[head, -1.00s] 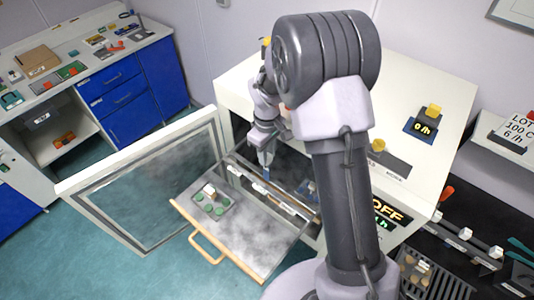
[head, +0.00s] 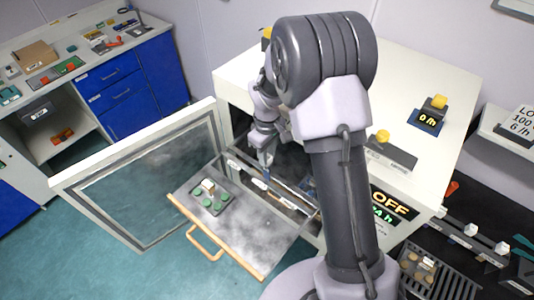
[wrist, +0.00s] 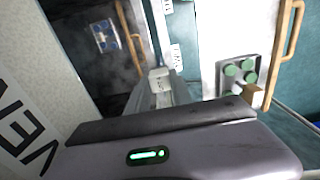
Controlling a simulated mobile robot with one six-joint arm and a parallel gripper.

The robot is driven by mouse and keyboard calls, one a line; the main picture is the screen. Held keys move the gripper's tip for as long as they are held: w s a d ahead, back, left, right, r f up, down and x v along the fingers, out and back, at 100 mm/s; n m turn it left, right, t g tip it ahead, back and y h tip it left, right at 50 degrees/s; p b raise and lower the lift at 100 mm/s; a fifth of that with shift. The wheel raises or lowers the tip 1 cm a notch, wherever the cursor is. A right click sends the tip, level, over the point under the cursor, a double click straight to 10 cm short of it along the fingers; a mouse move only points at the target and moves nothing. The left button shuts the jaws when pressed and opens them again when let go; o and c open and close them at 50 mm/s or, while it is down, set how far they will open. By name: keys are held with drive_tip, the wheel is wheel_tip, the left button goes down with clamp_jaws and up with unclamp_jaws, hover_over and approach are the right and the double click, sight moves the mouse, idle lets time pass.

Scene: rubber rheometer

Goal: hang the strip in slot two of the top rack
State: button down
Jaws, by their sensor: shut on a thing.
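My gripper (head: 268,163) points down into the open front of the white oven, close to the rack rail. It is shut on a thin strip; a small blue piece (head: 267,175) shows just below the fingertips. The top rack (head: 290,201) is a long rail with white tags, running slantwise across the oven mouth above the pulled-out shelf. In the wrist view a pale block (wrist: 159,79) shows at the fingertips, beyond my gripper's body. The strip's lower part is hidden, and I cannot tell which slot it is at or whether it touches the rail.
The oven door (head: 140,185) stands open at the left. The pulled-out shelf (head: 245,235) carries a grey plate with green discs (head: 208,203). Yellow-knobbed controls (head: 428,115) sit on the oven top (head: 410,70). A bench with blue drawers (head: 120,95) stands at the back left.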

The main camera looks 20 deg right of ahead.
sight(267, 168)
drive_tip(key=shift+f+b, duration=2.65)
drive_tip(key=shift+f, duration=0.95)
drive_tip(key=c, duration=1.1)
unclamp_jaws()
drive_tip(key=shift+o, duration=0.2)
drive_tip(key=shift+r, duration=0.1)
wheel_tip(267, 168, up, 6)
drive_tip(key=p, duration=0.4)
drive_tip(key=shift+p, duration=0.3)
drive_tip(key=shift+r, duration=0.1)
